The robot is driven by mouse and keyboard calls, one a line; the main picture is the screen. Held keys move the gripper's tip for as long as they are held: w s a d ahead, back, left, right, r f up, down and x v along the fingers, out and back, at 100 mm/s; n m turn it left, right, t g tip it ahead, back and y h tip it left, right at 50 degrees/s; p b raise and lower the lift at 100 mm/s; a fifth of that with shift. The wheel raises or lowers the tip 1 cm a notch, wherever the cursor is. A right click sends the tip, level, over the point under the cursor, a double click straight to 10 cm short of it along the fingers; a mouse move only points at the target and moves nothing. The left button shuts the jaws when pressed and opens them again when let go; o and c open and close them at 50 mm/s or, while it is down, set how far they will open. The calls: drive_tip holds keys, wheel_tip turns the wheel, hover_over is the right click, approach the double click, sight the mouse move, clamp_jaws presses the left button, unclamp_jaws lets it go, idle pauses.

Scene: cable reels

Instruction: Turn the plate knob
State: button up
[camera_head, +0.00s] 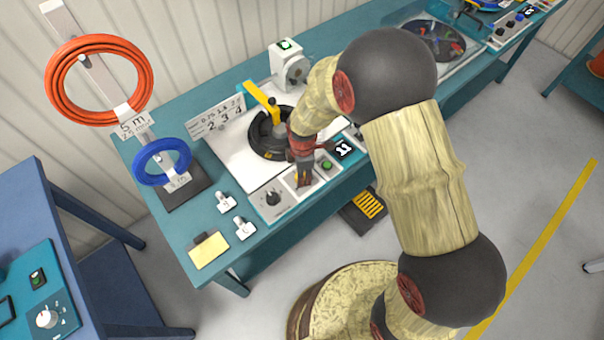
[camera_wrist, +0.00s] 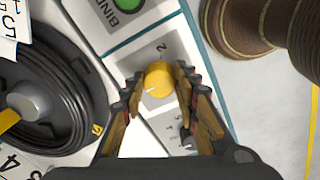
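A yellow round knob (camera_wrist: 159,80) with a short white pointer mark sits on a pale panel, with a printed 2 beside it. I take it to be the plate knob. My gripper (camera_wrist: 160,75) is open, with one finger on each side of the knob. A narrow gap seems to show at each fingertip; I cannot tell whether either touches. In the head view, my gripper (camera_head: 304,178) points down over the front panel and hides this knob.
A black cable coil (camera_head: 264,140) with a yellow arm lies on the bench beside my gripper. A black knob (camera_head: 272,198) and a green button (camera_head: 326,165) flank it. Orange (camera_head: 60,95) and blue (camera_head: 142,175) coils hang at the left.

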drive_tip(key=c, duration=0.5)
drive_tip(key=shift+c, duration=0.2)
drive_tip(key=m, duration=0.5)
drive_tip(key=shift+p, duration=0.4)
drive_tip(key=m, duration=0.6)
drive_tip(key=shift+s+a+m, duration=0.1)
drive_tip(key=shift+m, duration=0.3)
drive_tip(key=m, duration=0.6)
drive_tip(key=shift+a, duration=0.1)
drive_tip(key=m, duration=0.5)
drive_tip(key=shift+m+g, duration=0.3)
drive_tip(key=shift+m, duration=0.1)
drive_tip(key=shift+a, duration=0.1)
drive_tip(key=o, duration=1.2)
drive_tip(key=shift+c, duration=0.2)
